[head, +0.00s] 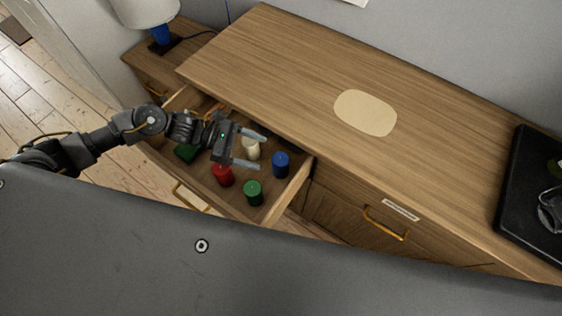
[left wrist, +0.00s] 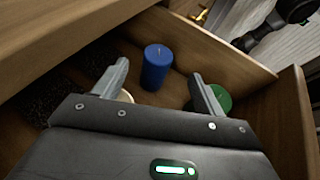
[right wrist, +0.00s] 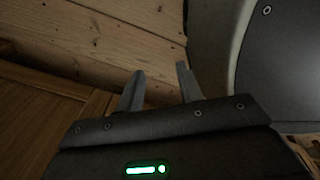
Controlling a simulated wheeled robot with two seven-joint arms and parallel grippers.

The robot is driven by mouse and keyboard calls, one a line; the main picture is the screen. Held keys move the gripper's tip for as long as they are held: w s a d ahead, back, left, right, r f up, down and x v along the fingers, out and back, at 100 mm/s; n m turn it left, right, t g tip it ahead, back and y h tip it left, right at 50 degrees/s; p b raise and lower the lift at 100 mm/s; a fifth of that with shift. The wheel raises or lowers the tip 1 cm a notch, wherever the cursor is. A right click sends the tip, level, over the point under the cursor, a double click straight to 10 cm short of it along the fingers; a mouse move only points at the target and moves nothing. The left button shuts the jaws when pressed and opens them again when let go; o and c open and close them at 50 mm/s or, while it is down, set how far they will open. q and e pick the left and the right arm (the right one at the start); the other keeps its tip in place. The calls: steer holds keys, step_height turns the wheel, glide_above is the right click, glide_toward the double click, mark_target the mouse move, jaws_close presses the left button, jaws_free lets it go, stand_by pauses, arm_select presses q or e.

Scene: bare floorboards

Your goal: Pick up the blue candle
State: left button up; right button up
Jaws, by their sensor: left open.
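The blue candle (head: 281,165) stands upright in the open drawer, toward its right side. In the left wrist view the blue candle (left wrist: 157,67) stands ahead of the fingertips, between their lines and apart from them. My left gripper (head: 256,149) is over the drawer, open and empty, with its fingers pointing right toward the blue candle; its fingers also show in the left wrist view (left wrist: 160,75). My right gripper (right wrist: 160,82) shows only in the right wrist view, with its two fingers apart and nothing between them.
A white candle (head: 251,149), a red candle (head: 223,175) and a green candle (head: 253,193) stand close by in the drawer (head: 288,194). A green block (head: 187,152) lies at its left. The wooden cabinet top (head: 290,70) overhangs behind. A black tray (head: 530,190) sits at the right.

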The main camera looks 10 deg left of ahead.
mark_target(279, 158)
arm_select(q)
steer(key=p+x, duration=0.2)
steer(key=x, duration=0.3)
steer(key=shift+w+d, duration=0.1)
steer(key=shift+d, duration=0.1)
steer(key=shift+d+f, duration=0.2)
steer(key=shift+c, duration=0.2)
arm_select(e)
steer(key=shift+w+a+r, duration=0.2)
steer(key=shift+a+r, duration=0.8)
steer(key=shift+a, duration=0.1)
arm_select(q)
steer(key=c, duration=1.4)
arm_select(e)
steer(key=shift+w+d, duration=0.15)
steer(key=shift+w, duration=0.05)
